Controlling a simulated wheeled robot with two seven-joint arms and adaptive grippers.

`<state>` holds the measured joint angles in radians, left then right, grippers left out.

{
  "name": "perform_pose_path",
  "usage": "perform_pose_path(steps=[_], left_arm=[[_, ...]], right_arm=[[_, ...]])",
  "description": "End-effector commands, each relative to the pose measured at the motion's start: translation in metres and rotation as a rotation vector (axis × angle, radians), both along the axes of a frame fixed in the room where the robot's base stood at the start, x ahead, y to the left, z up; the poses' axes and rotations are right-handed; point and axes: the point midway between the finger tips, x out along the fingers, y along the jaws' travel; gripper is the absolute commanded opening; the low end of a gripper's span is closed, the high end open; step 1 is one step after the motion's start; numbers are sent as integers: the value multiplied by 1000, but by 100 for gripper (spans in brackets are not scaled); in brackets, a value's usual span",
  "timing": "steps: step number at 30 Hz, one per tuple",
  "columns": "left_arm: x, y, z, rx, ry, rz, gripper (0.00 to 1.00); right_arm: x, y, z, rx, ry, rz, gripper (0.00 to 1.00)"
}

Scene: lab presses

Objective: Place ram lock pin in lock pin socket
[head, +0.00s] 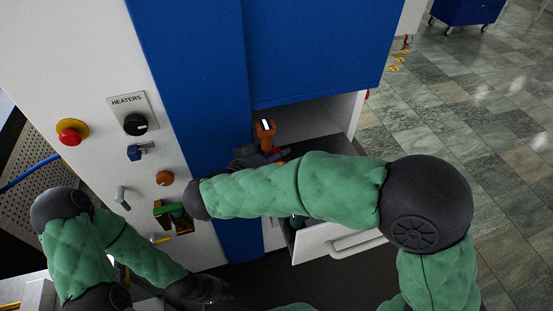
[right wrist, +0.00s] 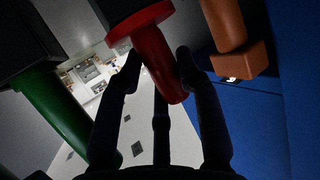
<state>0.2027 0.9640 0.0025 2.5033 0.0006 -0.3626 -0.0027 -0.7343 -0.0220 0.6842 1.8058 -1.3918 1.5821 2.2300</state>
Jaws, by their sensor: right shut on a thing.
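A red handle with a wide collar (right wrist: 152,48), which looks like the ram lock pin, sits between the fingertips of my right gripper (right wrist: 158,58) in the right wrist view. The fingers are shut on it. Its upper end meets a dark block. In the head view my right forearm crosses in front of the press, and the dark hand shows only partly beside an orange handle (head: 265,129). That handle also shows in the right wrist view (right wrist: 226,35). I cannot make out the lock pin socket for certain. My left gripper (head: 210,289) is low at the left; its fingers are unclear.
A green handle (right wrist: 52,105) lies left of the fingers. The press panel carries a red button (head: 70,131), a heaters knob (head: 136,124) and an orange knob (head: 164,178). A blue panel (head: 190,80) and an open white drawer (head: 322,240) are close to my right arm.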

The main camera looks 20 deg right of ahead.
Motion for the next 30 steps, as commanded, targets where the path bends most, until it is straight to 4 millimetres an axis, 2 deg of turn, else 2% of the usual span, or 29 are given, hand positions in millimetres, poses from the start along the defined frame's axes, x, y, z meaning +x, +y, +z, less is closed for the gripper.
perform_pose_path(steps=[10,11,12,13,26,30], left_arm=[[0,0,-5,0,0,0,40],[0,0,-4,0,0,0,40],[0,0,-4,0,0,0,40],[0,0,-4,0,0,0,40],[0,0,1,0,0,0,40],[0,0,7,0,0,0,40]], right_arm=[[0,0,-2,1,-1,1,0],[0,0,-2,0,0,0,44],[0,0,-1,0,0,0,55],[0,0,-1,0,0,0,58],[0,0,2,0,0,0,58],[-9,15,10,2,-2,4,58]])
